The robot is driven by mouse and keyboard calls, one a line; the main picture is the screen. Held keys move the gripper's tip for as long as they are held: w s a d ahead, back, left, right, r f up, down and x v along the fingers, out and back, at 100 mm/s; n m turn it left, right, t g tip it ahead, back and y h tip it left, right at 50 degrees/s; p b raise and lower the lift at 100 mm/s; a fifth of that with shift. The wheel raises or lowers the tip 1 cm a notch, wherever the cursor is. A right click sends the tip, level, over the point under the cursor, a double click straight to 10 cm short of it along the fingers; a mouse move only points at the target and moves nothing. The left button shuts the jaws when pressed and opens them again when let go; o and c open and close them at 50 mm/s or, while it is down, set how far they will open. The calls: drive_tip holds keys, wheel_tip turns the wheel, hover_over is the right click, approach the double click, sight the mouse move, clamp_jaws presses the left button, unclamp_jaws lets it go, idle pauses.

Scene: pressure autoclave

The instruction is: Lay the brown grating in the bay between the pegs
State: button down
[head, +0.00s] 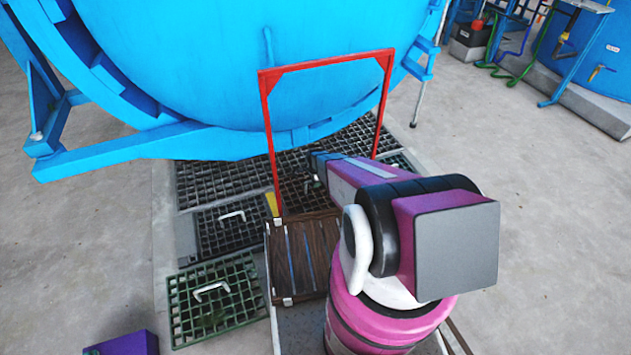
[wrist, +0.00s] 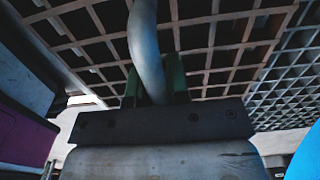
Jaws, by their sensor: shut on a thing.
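The brown grating (head: 294,193) shows in the head view below the blue vessel, partly hidden by my arm and the red frame. In the wrist view the grating (wrist: 215,60) fills most of the upper picture, with its pale curved handle (wrist: 146,50) close to the camera. My gripper (head: 316,168) is at the grating, its far end mostly hidden by my arm. In the wrist view my gripper (wrist: 155,88) has its green fingers shut on the handle. I cannot make out the pegs or tell whether the grating touches the floor.
A red frame (head: 325,63) rises from a trolley with a brown slatted deck (head: 302,262). A dark grating (head: 230,232) and a green grating (head: 190,318) lie to the left. The blue vessel (head: 210,60) hangs close behind. Bare floor lies right.

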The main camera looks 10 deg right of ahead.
sight(315, 190)
drive_tip(key=shift+f, duration=1.55)
drive_tip(key=shift+f, duration=2)
idle(0.9)
drive_tip(key=c, duration=1)
unclamp_jaws()
wheel_tip(315, 190, up, 11)
drive_tip(key=shift+f, duration=0.1)
